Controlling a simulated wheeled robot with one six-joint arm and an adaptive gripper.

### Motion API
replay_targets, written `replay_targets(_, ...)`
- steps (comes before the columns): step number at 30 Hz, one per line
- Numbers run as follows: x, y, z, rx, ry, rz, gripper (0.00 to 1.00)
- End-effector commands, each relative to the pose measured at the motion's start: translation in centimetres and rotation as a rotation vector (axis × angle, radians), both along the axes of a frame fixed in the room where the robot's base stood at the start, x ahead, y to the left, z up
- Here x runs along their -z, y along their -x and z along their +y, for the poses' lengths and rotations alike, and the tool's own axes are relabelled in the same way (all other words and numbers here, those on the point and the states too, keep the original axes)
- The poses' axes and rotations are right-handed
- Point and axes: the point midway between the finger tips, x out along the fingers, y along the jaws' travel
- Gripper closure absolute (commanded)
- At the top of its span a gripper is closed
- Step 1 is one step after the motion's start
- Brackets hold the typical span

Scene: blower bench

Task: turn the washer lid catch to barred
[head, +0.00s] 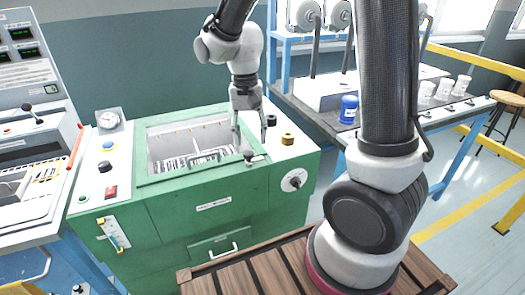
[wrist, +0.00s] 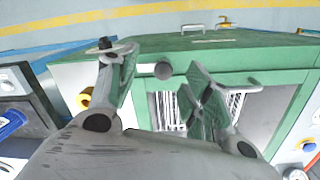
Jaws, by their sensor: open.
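The green washer (head: 160,215) stands on the left with its framed, see-through lid (head: 160,181) closed over white ribbed contents. A small dark round knob (head: 249,156), which looks like the lid catch, sits at the lid's front right corner. It also shows in the wrist view (wrist: 163,71), between and beyond my fingers. Its turned position is too small to tell. My gripper (head: 250,133) points down above the lid's right side, just behind the knob. In the wrist view my gripper (wrist: 160,62) has its fingers spread with nothing between them. It appears apart from the knob.
A yellow knob (head: 288,138) and a dark knob (head: 271,120) stand on the washer's right top. Gauge (head: 108,119) and buttons sit left of the lid. A bench behind right holds a blue jar (head: 348,109) and white cups.

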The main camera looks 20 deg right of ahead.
Motion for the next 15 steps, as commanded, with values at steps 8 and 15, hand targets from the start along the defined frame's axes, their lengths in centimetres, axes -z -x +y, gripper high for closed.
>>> replay_targets(8,-0.7,-2.7,0.9,0.362,-0.014,-0.08,0.5)
replay_targets(15,1.7,-2.6,0.9,0.41,-0.011,-0.078,0.5)
